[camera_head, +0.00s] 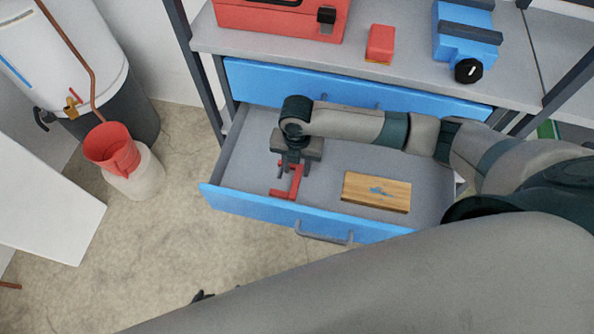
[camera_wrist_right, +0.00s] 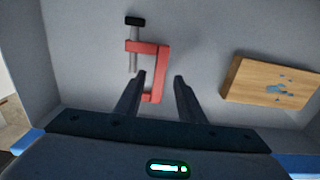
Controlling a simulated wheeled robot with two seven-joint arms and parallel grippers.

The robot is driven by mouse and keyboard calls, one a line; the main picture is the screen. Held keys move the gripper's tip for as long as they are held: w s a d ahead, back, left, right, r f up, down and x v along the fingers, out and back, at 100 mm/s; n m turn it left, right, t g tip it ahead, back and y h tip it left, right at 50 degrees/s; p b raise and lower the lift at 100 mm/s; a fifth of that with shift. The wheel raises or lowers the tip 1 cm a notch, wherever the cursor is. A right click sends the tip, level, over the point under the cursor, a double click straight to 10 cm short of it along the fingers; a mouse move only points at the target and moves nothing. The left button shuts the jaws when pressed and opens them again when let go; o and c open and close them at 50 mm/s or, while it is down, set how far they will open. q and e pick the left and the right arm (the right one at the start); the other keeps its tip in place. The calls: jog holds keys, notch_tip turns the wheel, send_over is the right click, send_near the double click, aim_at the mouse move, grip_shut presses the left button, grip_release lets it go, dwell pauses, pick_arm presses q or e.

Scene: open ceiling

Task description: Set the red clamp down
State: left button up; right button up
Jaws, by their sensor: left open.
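The red clamp (camera_head: 289,182) lies in the open blue drawer (camera_head: 245,203), toward its left side. In the right wrist view, the clamp (camera_wrist_right: 158,68) shows a red C-shaped frame and a grey screw with a black end. My right gripper (camera_head: 291,162) is over the drawer, pointing down at the clamp. In the wrist view its two fingers (camera_wrist_right: 160,82) are apart, with the clamp's lower end between them and gaps at both sides. My left gripper (camera_head: 203,296) shows only as a small dark tip behind my grey arm; its jaws are mostly hidden.
A wooden block (camera_head: 376,191) with blue marks lies right of the clamp in the drawer. A red toolbox (camera_head: 280,18), a small red block (camera_head: 380,43) and a blue tool (camera_head: 465,38) stand on the shelf above.

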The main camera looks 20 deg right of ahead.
aim_at(297, 177)
notch_tip(297, 177, up, 8)
jog(key=shift+f, duration=0.2)
dwell(0.4)
jog(key=shift+r, duration=0.1)
